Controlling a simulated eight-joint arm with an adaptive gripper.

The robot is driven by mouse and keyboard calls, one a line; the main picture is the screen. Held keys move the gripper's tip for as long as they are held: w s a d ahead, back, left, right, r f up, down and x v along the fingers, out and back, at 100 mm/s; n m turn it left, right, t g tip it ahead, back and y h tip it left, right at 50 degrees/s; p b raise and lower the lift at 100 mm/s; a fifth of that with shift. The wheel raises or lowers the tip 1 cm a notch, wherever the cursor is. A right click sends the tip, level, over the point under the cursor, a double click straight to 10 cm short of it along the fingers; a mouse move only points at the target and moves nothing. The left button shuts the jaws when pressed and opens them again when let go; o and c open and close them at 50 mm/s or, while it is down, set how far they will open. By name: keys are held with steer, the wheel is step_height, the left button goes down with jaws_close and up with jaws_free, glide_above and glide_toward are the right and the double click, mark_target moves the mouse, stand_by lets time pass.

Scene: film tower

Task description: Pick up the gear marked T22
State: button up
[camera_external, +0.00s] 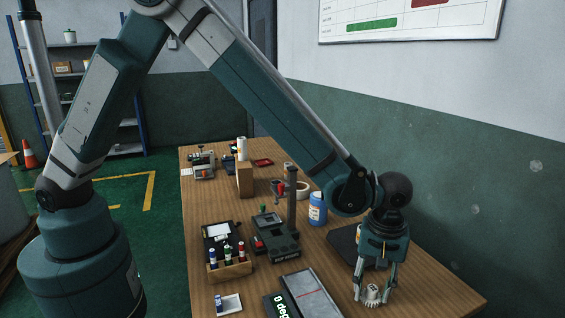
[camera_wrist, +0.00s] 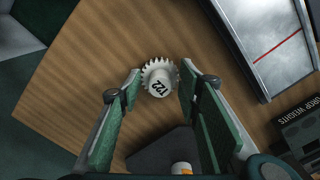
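The gear marked T22 (camera_wrist: 158,78) is pale, toothed around its edge, with dark lettering on its raised hub. It rests on the wooden table near the front right in the external view (camera_external: 372,293). My gripper (camera_external: 375,290) points down over it, fingers on either side. In the wrist view, the gripper (camera_wrist: 159,81) is open, with the gear between the fingertips. A narrow gap shows on each side of the gear, smaller on the right. The exact fingertip height above the table is hard to tell.
A metal plate with a red line (camera_external: 307,293) lies left of the gripper. A dark mat (camera_external: 343,240) lies behind it, partly hidden. A blue bottle (camera_external: 318,210), a dark stand (camera_external: 275,240) and a bottle rack (camera_external: 228,268) stand farther back. Bare wood (camera_wrist: 85,85) lies left in the wrist view.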

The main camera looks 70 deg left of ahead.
mark_target(373, 288)
steer(key=c, duration=0.8)
steer(key=shift+r, duration=0.15)
steer(key=shift+r+p, duration=0.85)
steer(key=shift+r, duration=4.05)
